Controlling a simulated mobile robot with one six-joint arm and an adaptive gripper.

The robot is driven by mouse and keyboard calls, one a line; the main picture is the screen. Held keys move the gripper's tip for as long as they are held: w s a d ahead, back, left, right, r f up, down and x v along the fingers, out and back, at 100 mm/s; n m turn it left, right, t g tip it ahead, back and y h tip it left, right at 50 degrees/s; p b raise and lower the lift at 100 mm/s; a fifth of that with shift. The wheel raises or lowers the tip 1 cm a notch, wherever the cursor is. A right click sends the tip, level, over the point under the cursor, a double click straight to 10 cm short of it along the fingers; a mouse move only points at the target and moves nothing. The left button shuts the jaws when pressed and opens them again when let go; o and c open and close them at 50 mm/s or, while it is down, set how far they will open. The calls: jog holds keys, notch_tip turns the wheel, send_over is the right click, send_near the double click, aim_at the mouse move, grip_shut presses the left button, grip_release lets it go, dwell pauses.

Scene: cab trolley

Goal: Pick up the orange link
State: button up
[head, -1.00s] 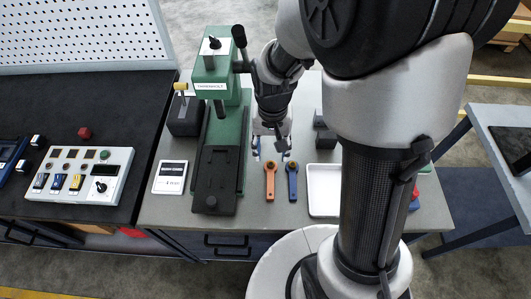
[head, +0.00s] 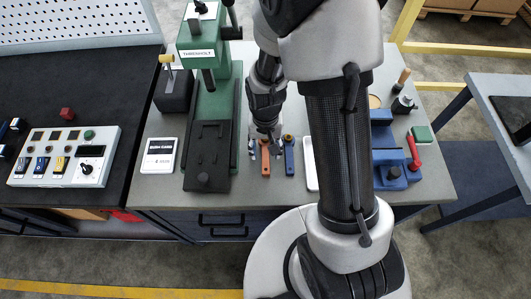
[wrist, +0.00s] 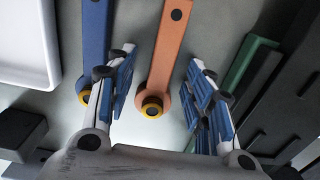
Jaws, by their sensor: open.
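The orange link (head: 265,159) lies on the grey bench top, to the left of the blue link (head: 288,156). In the wrist view the orange link (wrist: 170,62) runs away from my gripper, with its yellow-ringed round end (wrist: 152,106) between the fingers. My gripper (wrist: 160,90) is open, one finger on each side of the orange link, apart from it. The left finger overlaps part of the blue link (wrist: 97,30) in that view.
The green press (head: 208,110) stands close to the left of the links. A white tray (head: 311,178) is to the right, mostly behind my arm. A blue vise (head: 388,150) stands further right. A white card (head: 159,156) lies left of the press.

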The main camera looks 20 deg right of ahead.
jog(key=shift+f, duration=0.2)
jog(key=shift+c, duration=0.2)
grip_shut()
dwell(0.5)
